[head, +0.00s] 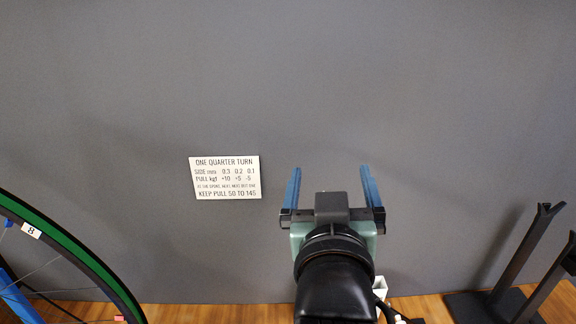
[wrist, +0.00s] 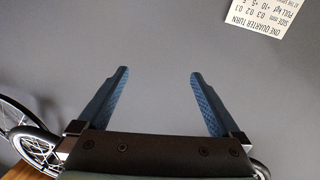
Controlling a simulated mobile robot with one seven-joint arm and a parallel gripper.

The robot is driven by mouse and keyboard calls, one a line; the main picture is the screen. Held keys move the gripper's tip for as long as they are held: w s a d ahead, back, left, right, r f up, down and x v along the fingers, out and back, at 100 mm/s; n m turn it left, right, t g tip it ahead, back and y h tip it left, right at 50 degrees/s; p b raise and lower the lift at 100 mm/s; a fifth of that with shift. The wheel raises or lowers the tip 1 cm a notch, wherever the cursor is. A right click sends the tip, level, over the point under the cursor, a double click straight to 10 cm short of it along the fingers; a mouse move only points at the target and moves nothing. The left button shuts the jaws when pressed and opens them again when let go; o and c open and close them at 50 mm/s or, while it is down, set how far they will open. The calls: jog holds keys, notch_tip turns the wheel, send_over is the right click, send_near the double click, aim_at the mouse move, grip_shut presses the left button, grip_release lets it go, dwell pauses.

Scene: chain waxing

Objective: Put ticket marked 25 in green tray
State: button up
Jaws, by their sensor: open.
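My gripper (head: 331,190) is open and empty, with its two blue fingers held apart in front of a grey wall. In the wrist view the open fingers (wrist: 158,88) have only bare grey wall between them. I see no ticket marked 25 and no green tray in either view.
A white sign (head: 225,178) headed "ONE QUARTER TURN" is on the wall. A green-and-black wheel (head: 75,250) with a tag "8" (head: 31,230) stands at lower left. A dark stand (head: 515,265) is at right. A wooden surface (head: 215,312) runs along the bottom.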

jog(key=s+a+r+t, duration=0.2)
jog(key=s+r+t, duration=0.1)
jog(key=r, duration=0.5)
jog(key=s+a+r+t+y, duration=0.1)
jog(key=s+r+t, duration=0.2)
jog(key=s+r, duration=0.2)
jog(key=s+a+r+t, duration=0.2)
jog(key=s+r, duration=0.3)
jog(key=r, duration=0.6)
jog(key=shift+a+r+t+y, duration=0.3)
jog(key=shift+r+t+y, duration=0.1)
jog(key=shift+t, duration=0.4)
notch_tip(320, 180, up, 11)
jog(key=p, duration=1.1)
jog(key=shift+w+r, duration=0.1)
